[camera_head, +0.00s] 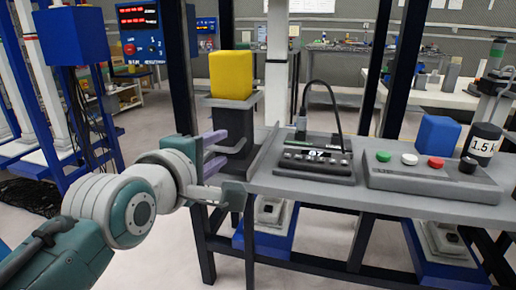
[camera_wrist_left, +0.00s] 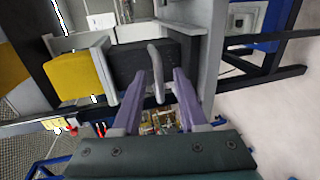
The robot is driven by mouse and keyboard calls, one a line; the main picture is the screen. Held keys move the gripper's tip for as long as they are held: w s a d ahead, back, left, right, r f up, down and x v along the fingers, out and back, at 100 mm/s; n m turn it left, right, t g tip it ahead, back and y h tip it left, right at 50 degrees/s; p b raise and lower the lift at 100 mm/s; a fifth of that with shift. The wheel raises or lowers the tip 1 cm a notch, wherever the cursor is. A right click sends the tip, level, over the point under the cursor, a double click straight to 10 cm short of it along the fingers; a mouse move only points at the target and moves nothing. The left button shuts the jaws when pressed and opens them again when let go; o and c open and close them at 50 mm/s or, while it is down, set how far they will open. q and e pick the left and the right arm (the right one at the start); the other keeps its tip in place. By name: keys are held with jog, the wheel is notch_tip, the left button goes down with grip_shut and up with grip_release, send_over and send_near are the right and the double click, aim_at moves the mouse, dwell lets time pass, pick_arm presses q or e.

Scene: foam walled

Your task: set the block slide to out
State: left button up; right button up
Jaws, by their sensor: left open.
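The block slide is a dark grey block (camera_head: 232,122) at the left end of the grey bench, with a pale handle (camera_head: 228,147) on its near side. A yellow block (camera_head: 231,75) rests on top of it. My left gripper (camera_head: 216,152) is at the handle with its purple fingers apart. In the left wrist view the handle bar (camera_wrist_left: 157,68) runs between the two open fingers of the gripper (camera_wrist_left: 160,80), with gaps on both sides. The dark block (camera_wrist_left: 133,66) and the yellow block (camera_wrist_left: 80,77) show beyond the fingertips. My right gripper is not in view.
On the bench (camera_head: 262,181) stand a black keypad device with a display (camera_head: 315,160) and a grey button panel (camera_head: 430,182). A blue block (camera_head: 438,135) and a dark weight marked 1.5 K (camera_head: 483,143) stand behind the panel. Dark posts (camera_head: 181,65) rise close behind the slide.

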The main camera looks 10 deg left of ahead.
pick_arm(q)
jog(key=p+v, duration=0.3)
jog(key=v, duration=0.6)
jog(key=shift+s, duration=0.3)
jog(key=shift+r, duration=0.2)
jog(key=s+a+r+m+g+p, duration=0.1)
jog(key=s+r+m+g+p, duration=1.1)
jog(key=s+r+m+p, duration=1.3)
notch_tip(320, 180, up, 29)
jog(key=w+n+p, duration=0.2)
jog(key=n+p, duration=0.3)
jog(key=p, duration=3.1)
